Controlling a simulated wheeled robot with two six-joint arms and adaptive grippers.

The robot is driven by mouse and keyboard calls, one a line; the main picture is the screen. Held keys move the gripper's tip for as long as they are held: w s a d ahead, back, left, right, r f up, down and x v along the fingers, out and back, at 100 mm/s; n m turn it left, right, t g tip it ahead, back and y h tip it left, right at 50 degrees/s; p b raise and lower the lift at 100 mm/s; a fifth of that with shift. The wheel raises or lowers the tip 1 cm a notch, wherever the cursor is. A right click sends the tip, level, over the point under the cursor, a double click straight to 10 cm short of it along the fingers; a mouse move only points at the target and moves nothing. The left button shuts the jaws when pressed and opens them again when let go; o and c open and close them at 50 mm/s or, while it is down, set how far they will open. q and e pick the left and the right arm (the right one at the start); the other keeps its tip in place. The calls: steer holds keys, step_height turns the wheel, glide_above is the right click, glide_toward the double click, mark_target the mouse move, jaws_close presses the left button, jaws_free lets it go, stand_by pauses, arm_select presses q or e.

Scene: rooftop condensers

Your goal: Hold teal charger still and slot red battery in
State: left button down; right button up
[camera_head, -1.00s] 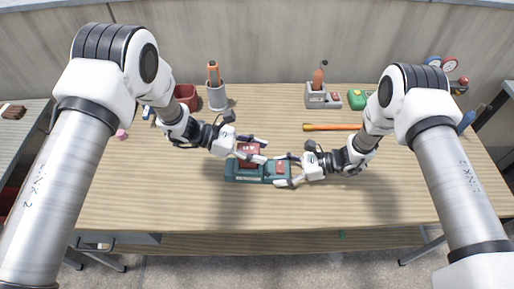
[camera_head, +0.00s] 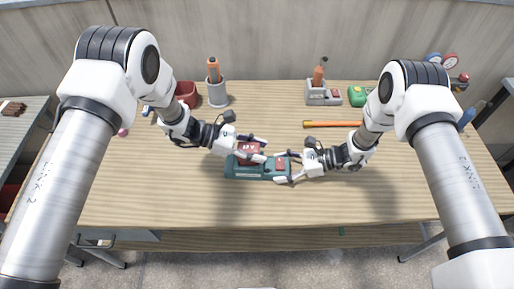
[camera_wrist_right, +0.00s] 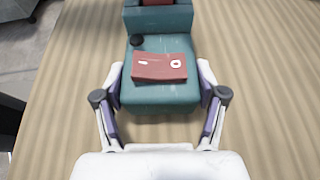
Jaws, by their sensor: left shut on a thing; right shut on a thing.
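The teal charger (camera_head: 243,174) lies on the wooden bench, long side running left to right. My right gripper (camera_head: 284,168) is shut around its right end; the right wrist view shows the fingers (camera_wrist_right: 160,92) on both sides of the charger (camera_wrist_right: 160,95), beside a red panel (camera_wrist_right: 159,66). The red battery (camera_head: 249,149) is in my left gripper (camera_head: 254,150), which is shut on it over the charger's left part. The battery's lower end is hidden, so I cannot tell how deep it sits. A red edge (camera_wrist_right: 157,3) shows at the top of the wrist view.
Behind are a red pot (camera_head: 187,93), a grey cup with an orange-handled tool (camera_head: 217,92), a grey holder (camera_head: 322,96), a green item (camera_head: 357,96) and an orange-handled tool (camera_head: 333,124) lying flat. The front of the bench (camera_head: 180,200) is clear.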

arm_select(q)
steer(key=shift+f, duration=0.15)
steer(key=shift+f, duration=0.35)
steer(key=c, duration=0.6)
jaws_free()
steer(key=shift+o, duration=0.2)
steer(key=v, duration=1.2)
steer(key=shift+f, duration=0.1)
arm_select(e)
steer(key=o, duration=1)
